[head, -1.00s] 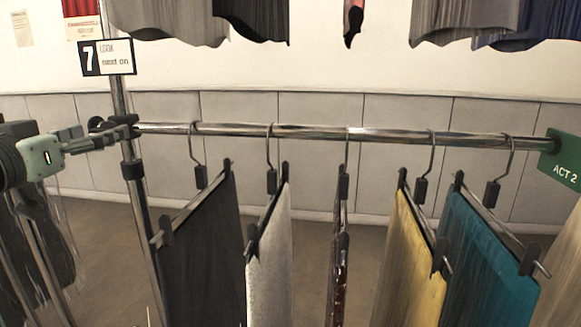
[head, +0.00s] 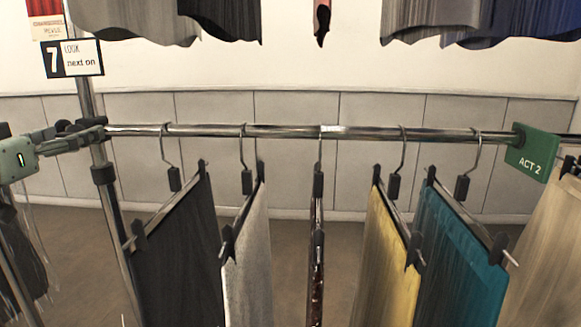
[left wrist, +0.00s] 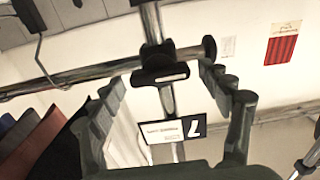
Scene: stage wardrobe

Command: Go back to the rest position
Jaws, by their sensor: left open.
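My left gripper (head: 58,139) is at the left edge of the head view, beside the rack's upright and the joint clamp at the rail's left end. In the left wrist view its two dark fingers (left wrist: 163,77) stand apart with nothing held between them. The black clamp (left wrist: 160,62) shows between and beyond the fingertips; I cannot tell how near they are to it. My right gripper is not in view.
A chrome rail (head: 285,131) carries dark grey (head: 180,260), white (head: 248,265), narrow dark, yellow (head: 385,260) and teal (head: 460,255) garments on hangers. A green ACT 2 sign (head: 531,153) is at its right. A number 7 card (head: 72,58) tops the upright. More garments hang above.

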